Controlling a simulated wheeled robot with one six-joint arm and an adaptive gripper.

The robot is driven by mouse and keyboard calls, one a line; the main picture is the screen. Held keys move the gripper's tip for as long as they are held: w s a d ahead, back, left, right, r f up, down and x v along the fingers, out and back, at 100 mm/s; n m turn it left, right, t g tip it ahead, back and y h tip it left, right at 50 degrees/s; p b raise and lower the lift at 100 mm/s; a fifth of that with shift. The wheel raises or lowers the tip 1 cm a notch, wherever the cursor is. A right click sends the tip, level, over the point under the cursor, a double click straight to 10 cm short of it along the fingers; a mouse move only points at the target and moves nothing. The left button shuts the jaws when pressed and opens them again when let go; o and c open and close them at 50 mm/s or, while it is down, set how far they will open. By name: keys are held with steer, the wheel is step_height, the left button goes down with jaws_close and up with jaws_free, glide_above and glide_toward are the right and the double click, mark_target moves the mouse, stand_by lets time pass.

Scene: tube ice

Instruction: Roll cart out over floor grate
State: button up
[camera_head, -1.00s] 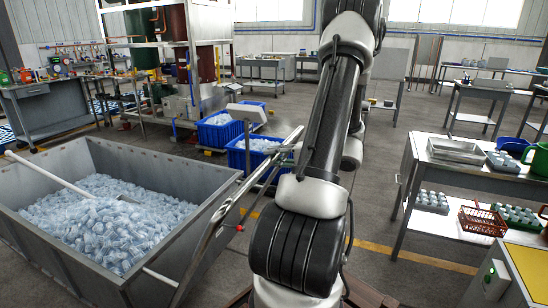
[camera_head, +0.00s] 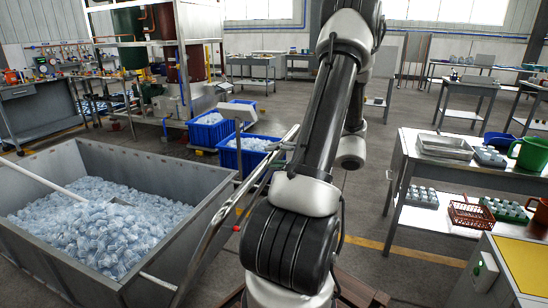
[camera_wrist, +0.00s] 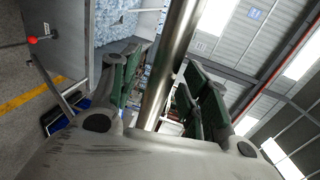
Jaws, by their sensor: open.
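The cart (camera_head: 200,190) is a grey metal bin heaped with clear tube ice (camera_head: 100,225), at the left in the head view. A white-handled scoop (camera_head: 60,185) lies in the ice. A slanting metal bar (camera_head: 225,212) rises along the cart's right side. My gripper (camera_wrist: 160,88) is open, with its green-padded fingers on either side of a shiny metal bar (camera_wrist: 172,65) in the wrist view. I cannot tell whether the pads touch it. My arm hides much of the gripper in the head view. I cannot make out a floor grate.
Blue crates of ice (camera_head: 248,155) stand behind the cart. A work table (camera_head: 470,172) with trays and a green jug (camera_head: 530,152) stands at the right. A yellow-topped cabinet (camera_head: 525,262) is at the lower right.

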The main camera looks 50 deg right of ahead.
steer(key=v, duration=1.1)
steer(key=s+a+f+m+g, duration=0.2)
steer(key=s+a+f+g, duration=0.1)
steer(key=s+a+g, duration=0.65)
steer(key=w+a+r+n+h, duration=0.3)
steer(key=a+r+n, duration=0.4)
steer(key=a, duration=0.2)
steer(key=w+a+r+n+h, duration=0.3)
steer(key=w+a+r+n, duration=0.1)
steer(key=a+r+n, duration=0.4)
steer(key=shift+w+a+n+g, duration=0.2)
steer(key=shift+a+n+g, duration=0.15)
steer(key=shift+a, duration=0.7)
